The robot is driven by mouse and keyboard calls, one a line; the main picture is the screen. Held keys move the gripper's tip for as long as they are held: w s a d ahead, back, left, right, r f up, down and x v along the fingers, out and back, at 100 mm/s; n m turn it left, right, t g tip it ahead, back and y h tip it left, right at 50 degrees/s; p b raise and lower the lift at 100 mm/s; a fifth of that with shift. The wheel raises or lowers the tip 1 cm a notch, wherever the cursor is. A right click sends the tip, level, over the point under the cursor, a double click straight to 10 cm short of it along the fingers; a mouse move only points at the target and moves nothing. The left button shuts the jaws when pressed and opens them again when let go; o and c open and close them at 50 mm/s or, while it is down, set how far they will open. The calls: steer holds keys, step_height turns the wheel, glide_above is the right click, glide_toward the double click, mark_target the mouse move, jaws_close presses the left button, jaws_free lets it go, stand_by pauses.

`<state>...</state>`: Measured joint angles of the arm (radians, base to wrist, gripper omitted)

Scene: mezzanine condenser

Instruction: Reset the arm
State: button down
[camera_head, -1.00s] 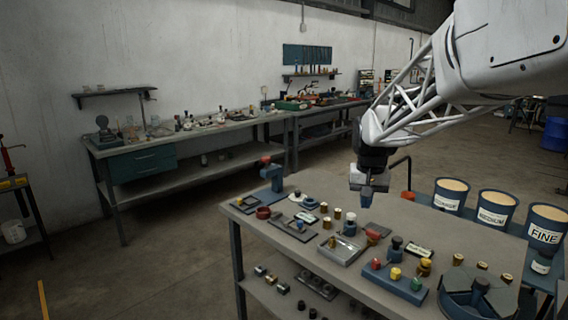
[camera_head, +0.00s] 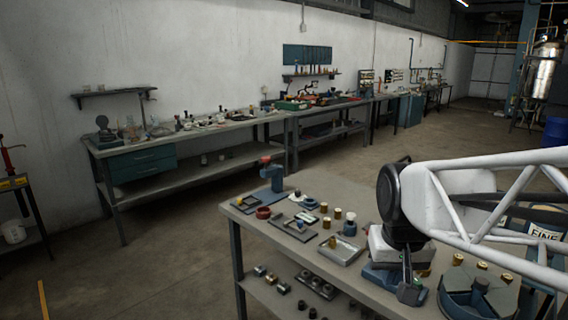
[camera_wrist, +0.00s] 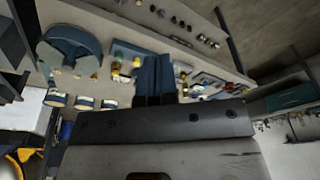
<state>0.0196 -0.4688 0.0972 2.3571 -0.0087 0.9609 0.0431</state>
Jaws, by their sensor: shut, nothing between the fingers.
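My gripper (camera_head: 409,288) hangs at the end of my white lattice arm, over the right part of the near workbench (camera_head: 330,275) in the head view. Its dark blue fingers lie side by side, shut and empty, in the wrist view (camera_wrist: 155,66). My arm and gripper hide part of the benchtop and most of the labelled buckets behind. I cannot tell the exact gap between the fingertips and the things below.
A dark round tray (camera_head: 478,292) stands right of my gripper. A grey tray (camera_head: 340,250), small brass cylinders (camera_head: 337,213) and a blue stand (camera_head: 273,177) lie to its left. A bucket marked FINE (camera_head: 545,231) shows behind my arm. The air above the bench's left half is clear.

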steer(key=s+f, duration=0.3)
steer(key=s, duration=0.7)
steer(key=shift+a+f, duration=0.25)
steer(key=shift+f, duration=0.15)
stand_by(1.6)
